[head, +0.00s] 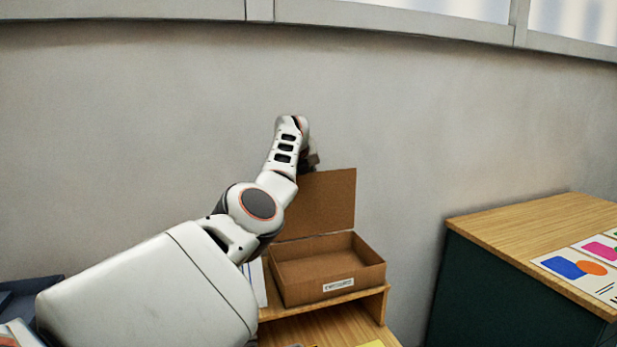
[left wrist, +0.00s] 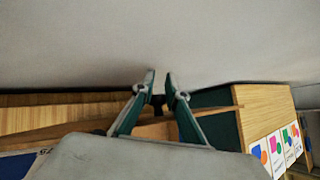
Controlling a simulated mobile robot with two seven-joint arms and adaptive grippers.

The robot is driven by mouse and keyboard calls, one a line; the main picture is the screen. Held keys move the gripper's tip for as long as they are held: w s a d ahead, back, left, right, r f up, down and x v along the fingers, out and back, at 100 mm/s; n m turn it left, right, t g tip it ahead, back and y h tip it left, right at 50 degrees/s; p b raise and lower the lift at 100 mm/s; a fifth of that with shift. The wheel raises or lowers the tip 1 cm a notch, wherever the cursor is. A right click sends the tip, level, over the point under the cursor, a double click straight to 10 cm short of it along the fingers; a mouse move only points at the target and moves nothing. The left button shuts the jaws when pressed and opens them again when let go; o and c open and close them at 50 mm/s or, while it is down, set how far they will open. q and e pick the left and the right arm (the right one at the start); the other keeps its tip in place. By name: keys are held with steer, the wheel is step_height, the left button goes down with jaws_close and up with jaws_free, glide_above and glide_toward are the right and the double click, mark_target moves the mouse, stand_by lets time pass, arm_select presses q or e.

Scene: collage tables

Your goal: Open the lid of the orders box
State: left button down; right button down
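The orders box (head: 312,292) is a brown cardboard box with a small white label on its front; the label is too small to read. Its lid (head: 332,205) stands raised, about upright, at the back, and the inside shows and looks empty. My left gripper (head: 312,158) is at the lid's top edge in the head view, mostly hidden behind my wrist. In the left wrist view the two fingers (left wrist: 160,73) are apart, with grey wall showing between the tips. Whether they touch the lid cannot be told. My right gripper is not in view.
The box sits on a small wooden riser (head: 376,305) against the grey wall (head: 420,130). At the right stands a dark green cabinet with a wooden top (head: 530,212) carrying printed cards (head: 578,266). A gap separates it from the riser. A dark blue object (head: 28,292) is at far left.

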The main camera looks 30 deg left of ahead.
arm_select(q)
steer(key=c, duration=1.9)
jaws_free()
steer(key=shift+s+a+f, duration=0.15)
steer(key=shift+f, duration=0.8)
steer(key=shift+a+f, duration=0.1)
steer(key=shift+a, duration=0.2)
steer(key=shift+d+r, duration=0.2)
steer(key=shift+r, duration=0.15)
steer(key=shift+s+d+r, duration=0.25)
steer(key=shift+s+r, duration=0.1)
steer(key=shift+r, duration=0.3)
steer(key=v, duration=1)
steer(key=shift+s+r, duration=0.15)
